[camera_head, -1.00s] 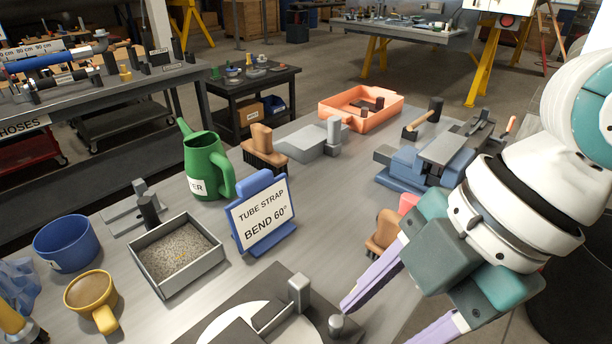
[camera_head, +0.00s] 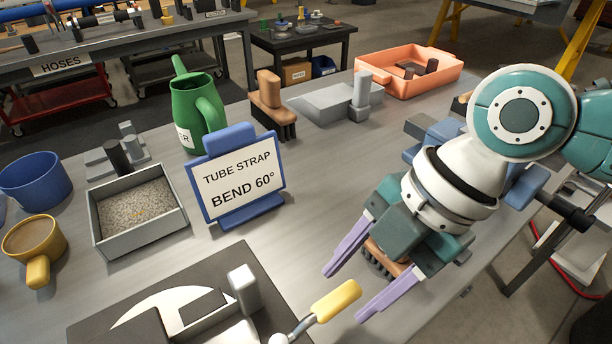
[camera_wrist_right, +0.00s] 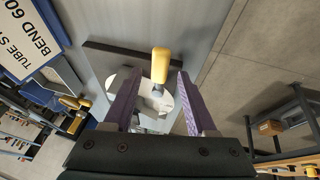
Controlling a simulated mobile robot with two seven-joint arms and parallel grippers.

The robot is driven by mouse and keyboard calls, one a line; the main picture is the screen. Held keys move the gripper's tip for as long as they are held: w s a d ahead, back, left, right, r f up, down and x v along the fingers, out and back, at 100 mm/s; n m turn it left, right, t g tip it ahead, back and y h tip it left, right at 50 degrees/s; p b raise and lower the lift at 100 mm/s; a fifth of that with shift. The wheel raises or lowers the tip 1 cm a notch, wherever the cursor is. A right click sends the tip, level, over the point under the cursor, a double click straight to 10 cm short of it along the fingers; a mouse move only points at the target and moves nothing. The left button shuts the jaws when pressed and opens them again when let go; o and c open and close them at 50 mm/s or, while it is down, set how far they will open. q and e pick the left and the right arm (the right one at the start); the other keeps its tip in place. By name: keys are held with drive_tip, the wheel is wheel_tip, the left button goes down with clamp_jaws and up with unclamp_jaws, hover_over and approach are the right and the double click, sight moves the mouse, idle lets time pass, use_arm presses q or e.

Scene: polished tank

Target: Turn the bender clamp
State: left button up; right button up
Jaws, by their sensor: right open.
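The bender (camera_head: 95,331) stands at the near edge of the head view, a dark plate with a white disc (camera_head: 160,300) and an upright grey block (camera_head: 244,290). Its clamp lever has a yellow handle (camera_head: 336,300), tilted up to the right. My right gripper (camera_head: 346,292) is open, with its two lilac fingers pointing toward the handle. In the right wrist view the handle (camera_wrist_right: 160,65) lies in line with the gap between the fingertips (camera_wrist_right: 160,76). I cannot tell whether it is between them or just beyond. The lower bender is cut off. My left gripper is not in view.
A sign reading "TUBE STRAP BEND 60°" (camera_head: 238,180) stands behind the bender. A grit-filled tray (camera_head: 190,229), yellow mug (camera_head: 38,273) and blue pot (camera_head: 70,190) are left. A brush (camera_head: 398,268) lies under my right gripper. A green watering can (camera_head: 195,100) stands farther back.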

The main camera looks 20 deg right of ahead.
drive_tip(key=shift+x, duration=1.05)
drive_tip(key=shift+c, duration=0.3)
clamp_jaws()
idle(0.3)
